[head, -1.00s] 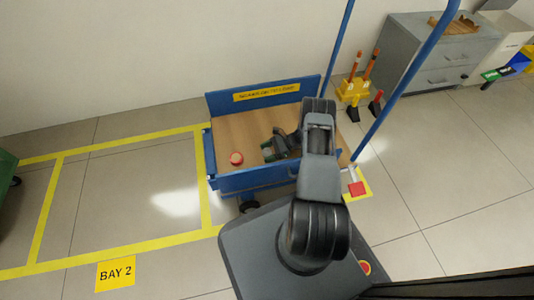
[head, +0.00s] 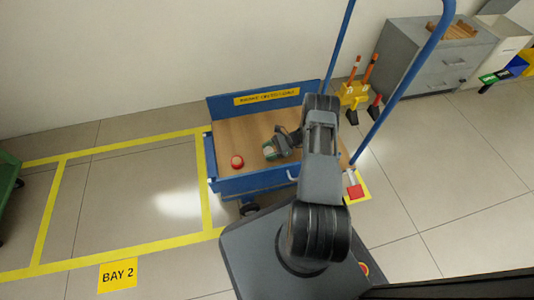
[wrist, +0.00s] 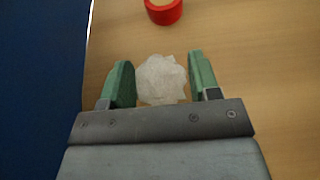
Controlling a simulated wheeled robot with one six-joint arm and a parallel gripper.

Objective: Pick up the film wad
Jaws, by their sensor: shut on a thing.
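The film wad (wrist: 162,79) is a pale, crumpled, translucent lump. In the wrist view it sits between the two green fingers of my gripper (wrist: 161,82), which are shut on it. In the head view my gripper (head: 270,151) is over the wooden deck of the blue cart (head: 252,178), and a small pale bit of the wad shows at the fingertips. Whether the wad touches the deck or is held above it, I cannot tell.
A red tape roll (head: 237,162) lies on the deck left of my gripper; it also shows in the wrist view (wrist: 163,10). Blue cart posts (head: 403,85) rise on the right. A grey cabinet (head: 437,62) and yellow stand (head: 354,92) are beyond.

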